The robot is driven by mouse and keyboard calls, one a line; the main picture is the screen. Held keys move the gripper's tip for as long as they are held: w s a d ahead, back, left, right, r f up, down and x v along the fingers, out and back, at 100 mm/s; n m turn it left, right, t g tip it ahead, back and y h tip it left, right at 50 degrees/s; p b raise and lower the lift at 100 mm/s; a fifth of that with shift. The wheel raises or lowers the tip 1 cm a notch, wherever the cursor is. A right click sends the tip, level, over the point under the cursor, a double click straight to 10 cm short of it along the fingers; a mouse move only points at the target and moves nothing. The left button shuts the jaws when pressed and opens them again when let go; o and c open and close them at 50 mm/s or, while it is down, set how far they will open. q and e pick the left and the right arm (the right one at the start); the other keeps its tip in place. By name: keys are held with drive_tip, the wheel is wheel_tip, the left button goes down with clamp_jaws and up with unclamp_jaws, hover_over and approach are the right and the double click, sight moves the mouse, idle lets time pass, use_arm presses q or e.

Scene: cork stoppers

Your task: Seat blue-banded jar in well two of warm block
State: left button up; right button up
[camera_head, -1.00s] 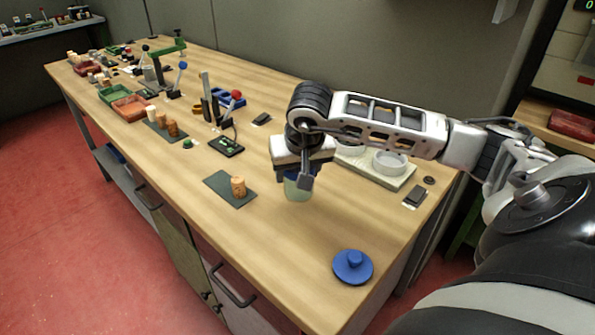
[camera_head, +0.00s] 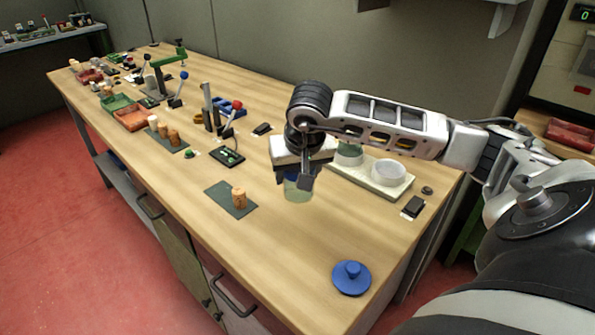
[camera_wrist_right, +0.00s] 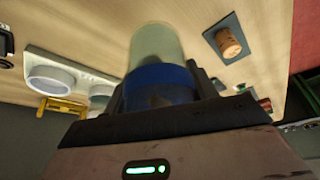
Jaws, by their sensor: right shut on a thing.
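The blue-banded jar (camera_head: 299,191) is pale green and see-through. My right gripper (camera_head: 294,178) is shut on it and holds it above the wooden bench. In the right wrist view the jar (camera_wrist_right: 157,45) sticks out beyond the fingers, with its blue band (camera_wrist_right: 160,74) between them. The warm block (camera_head: 397,190) is a pale slab just right of and behind the jar, with two round white-rimmed wells; the arm partly hides the far one. The near well (camera_head: 388,171) shows clearly. The block is also at the left of the right wrist view (camera_wrist_right: 42,57). My left gripper is not in view.
A blue knobbed lid (camera_head: 351,278) lies near the bench's front corner. A cork (camera_head: 239,198) stands on a dark mat (camera_head: 219,193) left of the jar. A small dark device (camera_head: 412,207) lies right of the block. The wood between lid and block is clear.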

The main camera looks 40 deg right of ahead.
drive_tip(key=shift+r, duration=0.15)
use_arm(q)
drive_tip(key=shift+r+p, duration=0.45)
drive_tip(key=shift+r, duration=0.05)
use_arm(e)
drive_tip(key=shift+r, duration=0.7)
drive_tip(key=shift+s+d+f+b, duration=0.15)
drive_tip(key=shift+d+b, duration=0.1)
drive_tip(key=shift+d, duration=0.25)
drive_tip(key=shift+s+d+r+b, duration=0.1)
drive_tip(key=shift+d+b, duration=0.1)
drive_tip(key=shift+d, duration=0.3)
use_arm(q)
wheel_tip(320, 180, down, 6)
drive_tip(key=b, duration=0.6)
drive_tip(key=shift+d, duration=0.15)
use_arm(e)
drive_tip(key=s+d, duration=0.3)
drive_tip(key=d, duration=0.8)
drive_tip(key=s+d, duration=0.3)
drive_tip(key=d, duration=0.8)
drive_tip(key=shift+d, duration=0.25)
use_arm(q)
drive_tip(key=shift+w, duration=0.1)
use_arm(e)
drive_tip(key=shift+s, duration=0.1)
idle(0.5)
